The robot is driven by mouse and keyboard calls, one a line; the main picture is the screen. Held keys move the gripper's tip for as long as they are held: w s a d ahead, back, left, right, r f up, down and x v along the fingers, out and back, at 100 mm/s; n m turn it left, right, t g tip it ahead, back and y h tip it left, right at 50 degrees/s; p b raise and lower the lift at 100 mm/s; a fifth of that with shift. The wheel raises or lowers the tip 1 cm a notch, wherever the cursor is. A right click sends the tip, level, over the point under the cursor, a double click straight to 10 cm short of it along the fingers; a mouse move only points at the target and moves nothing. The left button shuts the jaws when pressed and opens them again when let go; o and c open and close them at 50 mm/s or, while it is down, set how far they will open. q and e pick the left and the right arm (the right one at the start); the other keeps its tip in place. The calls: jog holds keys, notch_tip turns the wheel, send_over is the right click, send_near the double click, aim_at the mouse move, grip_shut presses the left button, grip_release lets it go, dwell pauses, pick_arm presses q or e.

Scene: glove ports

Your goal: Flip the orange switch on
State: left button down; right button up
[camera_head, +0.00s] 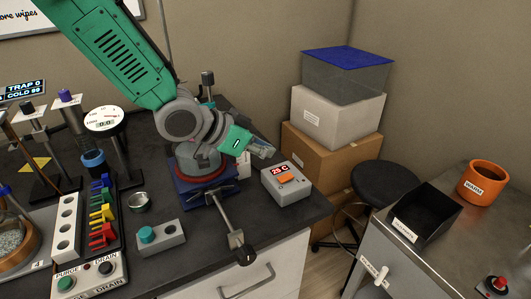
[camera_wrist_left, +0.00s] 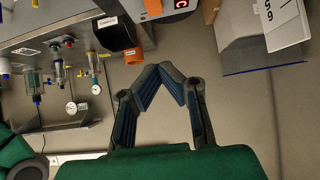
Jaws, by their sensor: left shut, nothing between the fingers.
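The orange switch (camera_head: 287,178) is a small rocker on top of a grey box (camera_head: 299,190) with a red display. The box stands near the right edge of the dark bench. Whether the switch is on or off is too small to tell. In the left wrist view, the orange switch (camera_wrist_left: 153,8) is at the top edge beside the red display. My left gripper (camera_head: 267,152) is above and behind the box, up and left of the switch and apart from it. Its fingers meet at the tips in the left wrist view (camera_wrist_left: 161,68), with nothing between them. My right gripper is not in view.
A grey block with a teal knob (camera_head: 171,235) and a small metal cup (camera_head: 138,201) are further left. A steel table (camera_head: 455,250) at right carries a black tray (camera_head: 412,232) and an orange mug (camera_head: 482,182).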

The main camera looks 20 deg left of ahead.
pick_arm(q)
send_over(288, 176)
jog(key=f, duration=0.5)
jog(key=shift+s+a+b, duration=0.25)
jog(key=shift+b, duration=0.05)
notch_tip(288, 176, down, 2)
jog(key=shift+f, duration=0.2)
jog(key=shift+w+f, duration=0.1)
jog(key=shift+f, duration=0.55)
jog(key=shift+s+a, duration=0.45)
jog(key=shift+s, duration=0.25)
